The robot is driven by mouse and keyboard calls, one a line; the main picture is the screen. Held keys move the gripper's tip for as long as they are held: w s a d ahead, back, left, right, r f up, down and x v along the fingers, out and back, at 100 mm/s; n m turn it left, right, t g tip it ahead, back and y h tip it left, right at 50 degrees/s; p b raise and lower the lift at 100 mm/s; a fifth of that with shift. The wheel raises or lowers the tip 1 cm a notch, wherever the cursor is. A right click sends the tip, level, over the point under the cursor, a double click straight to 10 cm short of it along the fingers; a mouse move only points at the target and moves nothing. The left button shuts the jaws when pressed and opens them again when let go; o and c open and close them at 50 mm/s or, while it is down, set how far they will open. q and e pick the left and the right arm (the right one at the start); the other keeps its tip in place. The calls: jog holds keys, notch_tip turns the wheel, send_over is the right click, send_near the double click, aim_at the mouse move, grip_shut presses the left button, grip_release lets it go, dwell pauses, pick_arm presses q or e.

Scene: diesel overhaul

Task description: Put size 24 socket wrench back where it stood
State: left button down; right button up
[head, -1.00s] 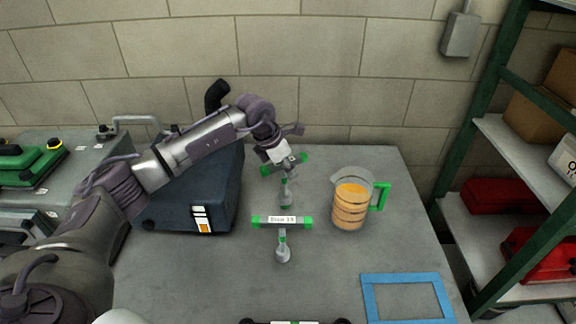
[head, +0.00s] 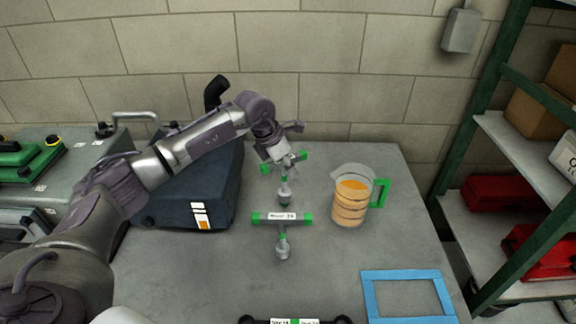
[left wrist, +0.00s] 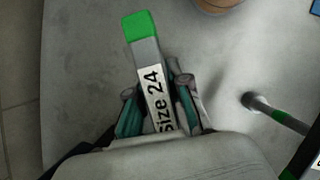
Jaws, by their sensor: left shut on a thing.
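The size 24 socket wrench (left wrist: 152,85) has a T-bar with green ends and a white label reading "Size 24" in the left wrist view. My left gripper (head: 282,160) is shut on its T-bar at the back of the table; it also shows in the left wrist view (left wrist: 160,110). In the head view the wrench's stem and socket (head: 285,192) hang below the gripper, roughly upright. Whether the socket end touches the table I cannot tell. My right gripper is not in view.
Another T-handled wrench (head: 282,218) stands just in front. A jug of orange liquid (head: 350,197) is to the right, a dark blue case (head: 195,185) to the left. A blue frame (head: 368,296) and a labelled bar tool (head: 294,321) lie near the front.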

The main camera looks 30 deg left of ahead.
pick_arm(q)
jog(key=shift+f+b, duration=0.6)
jog(key=shift+f, duration=0.3)
jog(key=shift+c, duration=2.2)
grip_release()
jog(key=shift+r+p, duration=2.6)
jog(key=shift+r, duration=2)
jog(key=shift+f, duration=0.1)
